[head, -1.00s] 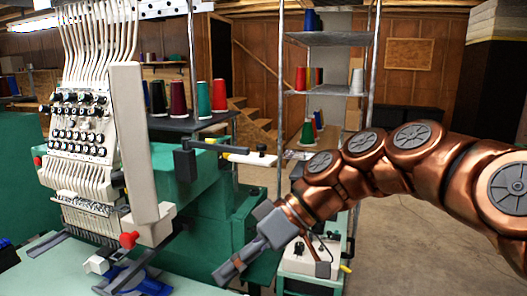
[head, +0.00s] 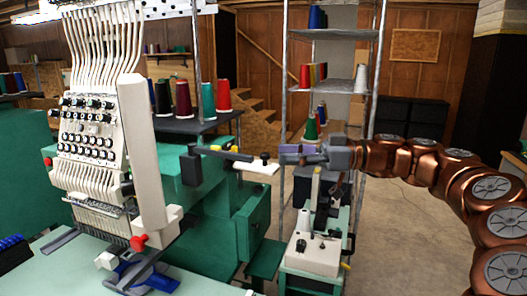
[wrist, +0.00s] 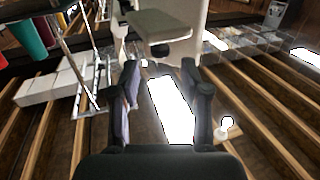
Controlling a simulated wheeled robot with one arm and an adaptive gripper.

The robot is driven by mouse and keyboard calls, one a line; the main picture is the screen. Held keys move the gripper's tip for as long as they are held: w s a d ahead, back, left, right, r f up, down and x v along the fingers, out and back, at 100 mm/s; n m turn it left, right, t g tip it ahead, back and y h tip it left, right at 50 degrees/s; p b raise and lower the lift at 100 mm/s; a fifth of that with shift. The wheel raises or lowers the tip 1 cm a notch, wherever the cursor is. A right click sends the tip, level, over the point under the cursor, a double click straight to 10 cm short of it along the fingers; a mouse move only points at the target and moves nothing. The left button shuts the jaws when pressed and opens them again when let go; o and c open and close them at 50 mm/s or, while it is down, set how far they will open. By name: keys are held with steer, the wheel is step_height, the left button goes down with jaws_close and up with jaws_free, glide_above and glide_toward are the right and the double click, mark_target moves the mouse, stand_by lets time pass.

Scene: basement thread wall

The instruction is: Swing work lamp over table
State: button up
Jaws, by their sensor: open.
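The work lamp (head: 255,165) sticks out to the right from the green embroidery machine (head: 190,190) on a dark jointed arm, with a pale flat head and a small dark knob on top. My gripper (head: 282,154) is just right of the lamp's end, pointing left at about its height. I cannot tell whether they touch. In the wrist view my gripper (wrist: 160,70) has its two fingers spread, with nothing held between them. A pale block lies ahead of them at the top; I cannot tell if it is the lamp. The pale green table (head: 70,280) is at lower left.
A metal shelf rack (head: 330,35) with thread cones stands behind my gripper. A small sewing machine (head: 315,252) on a green stand is below it. More cones (head: 182,100) stand on a dark shelf behind the embroidery machine. The floor at right is open.

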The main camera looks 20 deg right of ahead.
mark_target(265, 154)
steer(key=shift+p+x, duration=0.85)
steer(key=shift+x, duration=1.9)
steer(key=shift+c, duration=0.3)
jaws_close()
